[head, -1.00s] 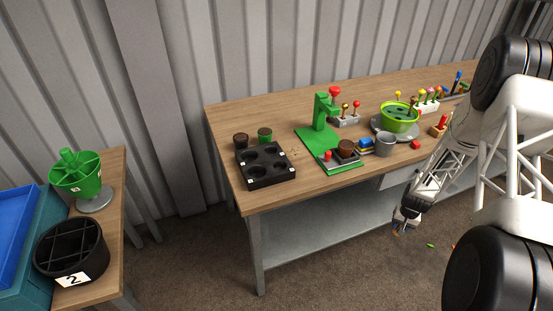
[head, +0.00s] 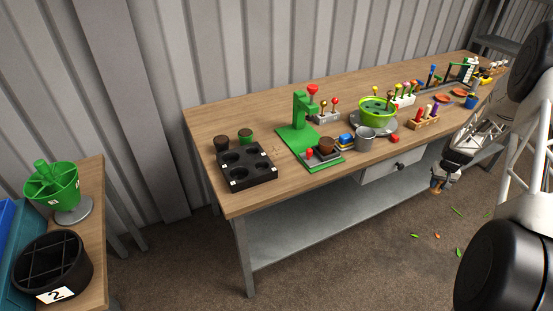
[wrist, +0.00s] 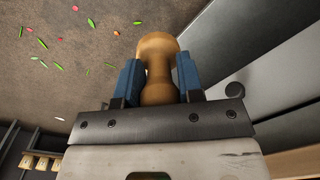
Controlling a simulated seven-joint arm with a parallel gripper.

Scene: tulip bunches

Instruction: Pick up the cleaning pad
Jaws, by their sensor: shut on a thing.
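My gripper (head: 437,187) is in front of the bench, below the tabletop and near the drawer. In the wrist view, its two blue fingers (wrist: 159,82) are shut on a turned wooden piece (wrist: 158,52) with a wide round end and a narrow waist. Its lower end is hidden by the gripper, so I cannot tell whether it is part of a cleaning pad. A small blue-and-yellow stack (head: 345,141), possibly the cleaning pad, lies on the bench beside the grey mug (head: 365,139), apart from my gripper.
The bench (head: 222,185) holds a green stand (head: 299,115), a black tray (head: 262,180), a green pot (head: 376,112) and a wooden rack (head: 424,123). A drawer (head: 388,167) hangs under the front edge. Leaves lie on the floor. A side table (head: 88,237) stands left.

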